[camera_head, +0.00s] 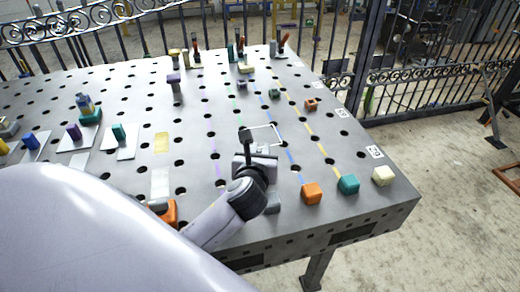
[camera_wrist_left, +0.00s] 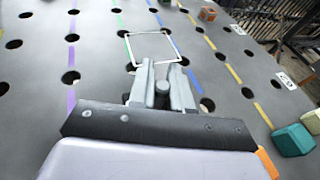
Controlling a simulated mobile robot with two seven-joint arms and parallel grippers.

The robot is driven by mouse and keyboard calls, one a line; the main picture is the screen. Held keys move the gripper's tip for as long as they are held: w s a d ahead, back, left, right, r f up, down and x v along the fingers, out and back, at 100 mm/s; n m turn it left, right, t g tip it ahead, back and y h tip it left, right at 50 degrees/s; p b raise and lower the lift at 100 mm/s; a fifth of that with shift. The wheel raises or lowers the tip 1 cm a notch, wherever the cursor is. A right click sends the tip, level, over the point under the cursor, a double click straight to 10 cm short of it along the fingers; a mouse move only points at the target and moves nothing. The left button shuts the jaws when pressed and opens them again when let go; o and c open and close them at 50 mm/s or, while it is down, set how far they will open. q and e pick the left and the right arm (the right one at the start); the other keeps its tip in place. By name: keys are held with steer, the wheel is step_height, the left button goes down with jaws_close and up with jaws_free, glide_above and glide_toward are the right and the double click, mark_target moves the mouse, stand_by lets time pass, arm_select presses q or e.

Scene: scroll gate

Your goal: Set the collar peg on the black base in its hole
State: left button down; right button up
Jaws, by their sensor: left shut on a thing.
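My left gripper (camera_wrist_left: 160,72) reaches over the grey perforated table, close to a white square outline (camera_wrist_left: 151,47). It also shows in the head view (camera_head: 248,148). It is shut on a dark grey peg (camera_wrist_left: 162,89), whose round end shows between the fingers. A dark upright part (camera_head: 246,135) shows at the fingertips in the head view. The lower end of the held peg is hidden, and I cannot tell if it touches the table. At the back edge stand dark-based pieces with reddish tops, one at the right (camera_head: 283,38) and one further left (camera_head: 196,43). My right gripper is not in view.
Orange (camera_head: 312,193), teal (camera_head: 348,184) and cream (camera_head: 383,175) blocks stand along the front right. Small blocks on white plates (camera_head: 127,148) are at the left. Coloured lines run across the table among the holes. The right edge is mostly clear.

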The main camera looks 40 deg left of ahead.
arm_select(q)
steer(key=shift+f, duration=0.5)
steer(key=c, duration=1)
jaws_free()
steer(key=shift+f, duration=0.1)
steer(key=shift+v, duration=3.6)
